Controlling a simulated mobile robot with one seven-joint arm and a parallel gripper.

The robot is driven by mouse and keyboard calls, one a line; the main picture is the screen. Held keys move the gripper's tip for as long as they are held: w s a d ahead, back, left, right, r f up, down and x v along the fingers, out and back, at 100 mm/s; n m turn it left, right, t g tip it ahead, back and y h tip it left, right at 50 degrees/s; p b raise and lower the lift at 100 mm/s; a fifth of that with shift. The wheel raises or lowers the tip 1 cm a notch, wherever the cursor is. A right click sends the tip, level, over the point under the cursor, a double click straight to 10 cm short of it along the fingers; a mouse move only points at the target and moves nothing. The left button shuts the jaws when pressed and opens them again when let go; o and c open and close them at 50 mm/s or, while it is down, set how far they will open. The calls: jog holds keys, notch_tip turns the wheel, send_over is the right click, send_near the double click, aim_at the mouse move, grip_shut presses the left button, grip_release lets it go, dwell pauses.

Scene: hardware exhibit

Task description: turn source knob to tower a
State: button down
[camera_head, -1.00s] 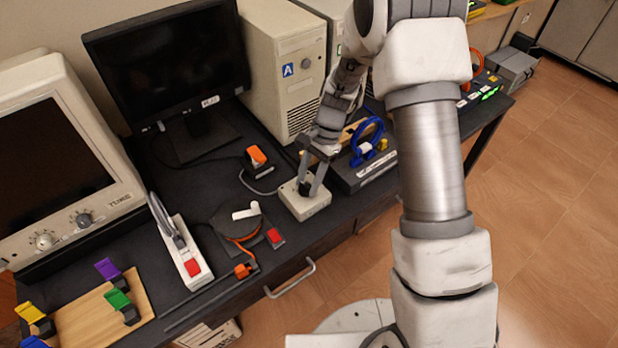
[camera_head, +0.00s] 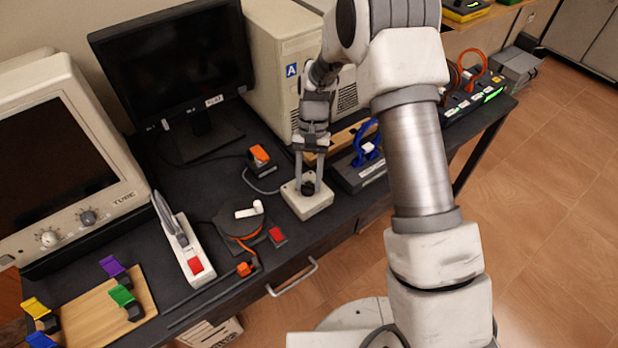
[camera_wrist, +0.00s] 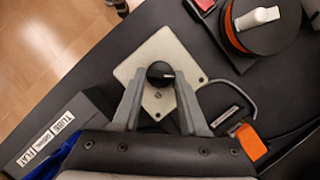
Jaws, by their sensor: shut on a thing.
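The source knob (camera_wrist: 160,74) is a round black knob on a pale square box (camera_wrist: 150,58), with a light pointer line toward the right in the wrist view. In the head view the box (camera_head: 318,205) sits near the desk's front edge. My gripper (camera_head: 308,186) points down at it, with its fingers shut on the knob from both sides. It also shows in the wrist view (camera_wrist: 159,85). Tower A (camera_head: 270,65) is a beige computer case with a blue "A" label, behind the box and partly hidden by my arm.
A dark switch box (camera_head: 362,176) with blue cable stands close right of the knob box. An orange-topped switch (camera_head: 260,158) is behind it, and an orange cable reel (camera_head: 238,222) is to its left. A monitor (camera_head: 175,65) stands at the back.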

dwell(0.4)
jog(key=shift+c, duration=2.2)
grip_release()
jog(key=v, duration=1.7)
jog(key=shift+r+p, duration=0.3)
jog(key=shift+p, duration=0.15)
